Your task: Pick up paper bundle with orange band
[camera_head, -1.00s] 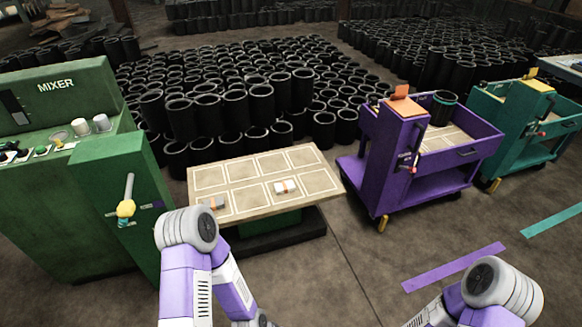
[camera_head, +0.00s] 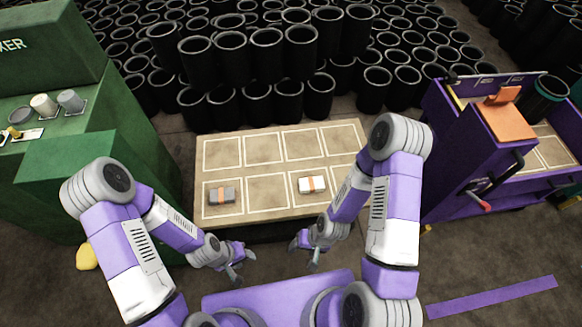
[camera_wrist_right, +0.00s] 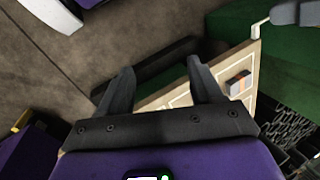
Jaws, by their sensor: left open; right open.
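A white paper bundle with an orange band (camera_head: 306,186) lies flat in a front-row square of the wooden table, right of its middle. A grey bundle with an orange band (camera_head: 216,196) lies in the front-left square. In the right wrist view, one banded bundle (camera_wrist_right: 238,83) shows on the table beyond the fingers; I cannot tell surely which. My left gripper (camera_head: 240,265) is open and empty in front of the table, below the grey bundle. My right gripper (camera_head: 304,253), also seen in the right wrist view (camera_wrist_right: 160,85), is open and empty, in front of the white bundle, touching neither.
The table (camera_head: 265,210) has several outlined squares, most empty. A purple cart (camera_head: 470,150) stands at the right with a black sleeve (camera_head: 542,100). Many black sleeves (camera_head: 260,60) fill the floor behind.

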